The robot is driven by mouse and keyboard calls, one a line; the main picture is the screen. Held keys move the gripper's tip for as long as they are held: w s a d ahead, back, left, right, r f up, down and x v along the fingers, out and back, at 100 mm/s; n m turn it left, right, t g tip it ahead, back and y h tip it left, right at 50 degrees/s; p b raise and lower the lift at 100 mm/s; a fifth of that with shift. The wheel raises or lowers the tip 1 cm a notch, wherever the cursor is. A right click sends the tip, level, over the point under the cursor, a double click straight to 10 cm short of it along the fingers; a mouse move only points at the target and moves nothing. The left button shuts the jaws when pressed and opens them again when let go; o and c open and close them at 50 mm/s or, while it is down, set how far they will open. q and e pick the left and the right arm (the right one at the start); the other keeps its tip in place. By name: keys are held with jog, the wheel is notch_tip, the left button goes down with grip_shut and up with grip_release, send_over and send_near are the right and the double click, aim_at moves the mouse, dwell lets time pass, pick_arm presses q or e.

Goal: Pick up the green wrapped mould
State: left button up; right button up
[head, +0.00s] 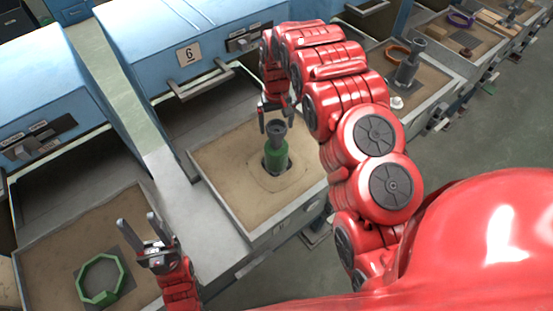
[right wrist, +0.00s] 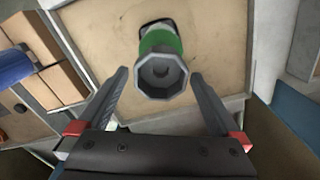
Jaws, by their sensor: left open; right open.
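The green wrapped mould (head: 276,155) stands upright in a hole in the sand-coloured bed of a tray (head: 226,194). Its grey cup-shaped top rises above the green wrap. My right gripper (head: 275,116) is open just above the mould's top. In the right wrist view the mould's grey top (right wrist: 161,77) shows between the two open fingers of this gripper (right wrist: 160,85), with the green band (right wrist: 160,40) behind it. I cannot see the fingers touching it. My left gripper (head: 140,236) is open and empty, over the left tray, away from the mould.
A green octagonal ring (head: 84,265) lies on a dark plate in the left tray. Blue cabinet number 6 (head: 160,45) stands behind the middle tray. Another grey mould (head: 407,68) stands in the tray to the right. Grey ledges separate the trays.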

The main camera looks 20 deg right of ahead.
aim_at(276, 132)
jog(key=shift+f, duration=0.5)
jog(key=shift+f+p, duration=0.25)
jog(key=shift+p, duration=0.25)
notch_tip(276, 132, down, 2)
jog(key=shift+s+f+p, duration=0.1)
jog(key=shift+s+p, duration=0.05)
jog(key=shift+p, duration=0.5)
jog(key=shift+f, duration=0.65)
grip_shut()
